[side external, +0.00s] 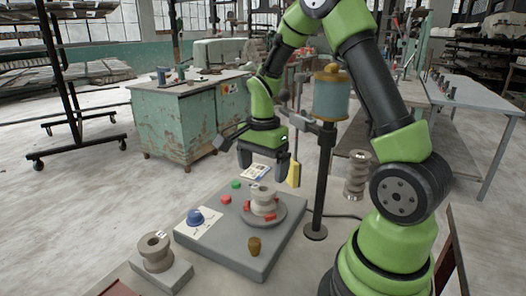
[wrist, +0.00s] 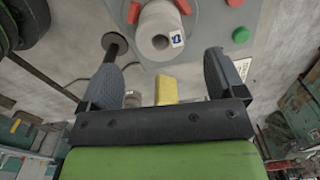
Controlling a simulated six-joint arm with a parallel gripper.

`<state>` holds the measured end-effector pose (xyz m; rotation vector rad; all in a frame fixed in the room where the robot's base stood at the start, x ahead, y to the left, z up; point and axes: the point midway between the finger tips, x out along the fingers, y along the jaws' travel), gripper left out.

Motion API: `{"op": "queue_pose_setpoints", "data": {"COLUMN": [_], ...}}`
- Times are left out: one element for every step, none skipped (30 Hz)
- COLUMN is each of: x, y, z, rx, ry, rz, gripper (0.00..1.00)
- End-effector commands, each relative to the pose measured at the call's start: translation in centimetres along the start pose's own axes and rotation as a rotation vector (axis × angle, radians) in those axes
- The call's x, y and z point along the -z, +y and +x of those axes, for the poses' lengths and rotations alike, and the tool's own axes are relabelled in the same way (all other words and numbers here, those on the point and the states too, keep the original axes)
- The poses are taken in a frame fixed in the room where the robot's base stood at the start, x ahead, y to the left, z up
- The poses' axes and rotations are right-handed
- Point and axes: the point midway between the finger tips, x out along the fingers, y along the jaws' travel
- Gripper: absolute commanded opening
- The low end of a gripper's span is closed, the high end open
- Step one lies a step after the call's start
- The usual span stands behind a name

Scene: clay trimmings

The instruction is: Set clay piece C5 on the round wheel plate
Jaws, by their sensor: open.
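A pale grey clay piece (side external: 262,195) with a small label stands upright on the round wheel plate (side external: 280,216). In the wrist view the clay piece (wrist: 154,36) shows from above, with a hole in its top. My gripper (side external: 263,168) is open and empty, above and behind this piece and apart from it. In the wrist view my gripper (wrist: 163,70) has its fingers spread. Another clay piece (side external: 153,252) stands on a grey block at the front left. A ridged clay piece (side external: 357,176) is beside my arm. The labels are too small to read, so I cannot tell which is C5.
The grey wheel base (side external: 232,250) carries several red bits, a green button (side external: 236,184), a blue knob (side external: 196,216) and a brown piece (side external: 254,246). A dark post (side external: 321,190) with a teal cylinder (side external: 331,98) stands to the right. A yellow object (side external: 294,174) is behind.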

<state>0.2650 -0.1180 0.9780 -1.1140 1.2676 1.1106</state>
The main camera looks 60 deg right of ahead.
Motion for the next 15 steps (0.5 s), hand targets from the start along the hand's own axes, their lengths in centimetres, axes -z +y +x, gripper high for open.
{"op": "queue_pose_setpoints", "data": {"x": [0.0,0.0,0.0,0.0,0.0,0.0,0.0,0.0,-0.1,-0.3,-0.6,-1.1,-1.6,-2.2,-3.1], "y": [-0.1,0.0,-0.1,-0.1,-0.1,0.0,0.0,0.0,0.1,0.1,0.2,0.3,0.6,0.8,1.3], "z": [-1.1,-1.7,-2.2,-2.6,-3.0,-3.4,-3.6,-3.8,-4.2,-4.5,-5.0,-5.7,-6.3,-7.1,-8.2], "rx": [0.006,0.006,0.005,0.004,0.003,0.003,0.003,0.003,0.006,0.013,0.023,0.042,0.06,0.083,0.119], "ry": [0.001,0.002,0.002,0.001,0.001,0.001,0.001,0.001,0.0,0.001,0.001,0.002,0.003,0.005,0.008], "rz": [0.002,0.001,0.0,0.0,0.001,0.001,0.0,-0.002,-0.009,-0.021,-0.039,-0.075,-0.112,-0.155,-0.225], "gripper": [0.89,0.89,0.89,0.89,0.89,0.89,0.89,0.89,0.89,0.89,0.89,0.89,0.89,0.89,0.89]}}
